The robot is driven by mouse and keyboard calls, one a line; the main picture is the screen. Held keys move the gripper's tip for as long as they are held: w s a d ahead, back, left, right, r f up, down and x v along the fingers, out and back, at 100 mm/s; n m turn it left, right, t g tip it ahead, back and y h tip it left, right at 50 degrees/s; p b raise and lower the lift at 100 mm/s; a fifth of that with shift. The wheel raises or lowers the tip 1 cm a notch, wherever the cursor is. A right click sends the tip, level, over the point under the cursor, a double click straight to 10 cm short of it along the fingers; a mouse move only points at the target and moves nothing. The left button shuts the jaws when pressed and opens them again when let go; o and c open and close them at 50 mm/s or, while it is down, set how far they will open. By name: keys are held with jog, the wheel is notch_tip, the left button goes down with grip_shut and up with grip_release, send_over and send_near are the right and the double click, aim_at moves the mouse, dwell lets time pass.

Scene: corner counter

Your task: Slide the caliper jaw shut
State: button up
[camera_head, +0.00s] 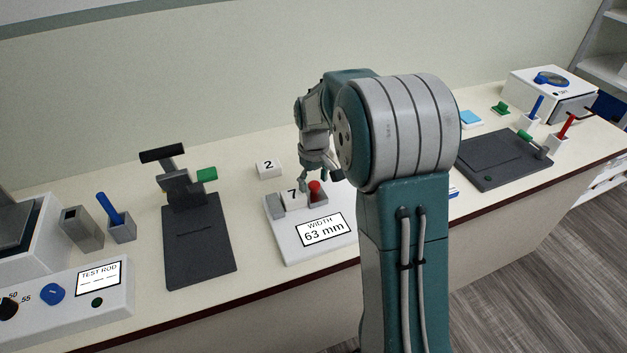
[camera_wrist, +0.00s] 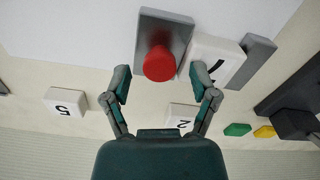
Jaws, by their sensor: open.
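The caliper (camera_head: 284,241) is a white base with a display reading "WIDTH 63 mm" (camera_head: 324,230). Its sliding jaw (camera_head: 317,196) is a grey plate with a red knob (camera_head: 314,187). A white block marked 7 (camera_head: 292,197) sits between this jaw and the grey fixed jaw (camera_head: 275,203). Any small gap beside the block is hard to tell. My gripper (camera_head: 319,179) is open at the knob. In the wrist view, the fingertips of my gripper (camera_wrist: 161,76) are on either side of the red knob (camera_wrist: 159,64), apart from it, with the block (camera_wrist: 217,58) just right.
A block marked 2 (camera_head: 268,169) stands behind the caliper; a block marked 5 (camera_wrist: 66,102) shows in the wrist view. A dark stand with a lever (camera_head: 198,240) is left. A dark board (camera_head: 503,159) is right. My arm hides the counter right of the caliper.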

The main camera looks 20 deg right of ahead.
jog(key=c, duration=0.9)
jog(key=shift+o, duration=0.2)
jog(key=shift+a, duration=0.35)
jog(key=o, duration=0.9)
jog(key=shift+f, duration=0.1)
jog(key=shift+c, duration=0.2)
jog(key=shift+a, duration=0.15)
notch_tip(320, 180, up, 12)
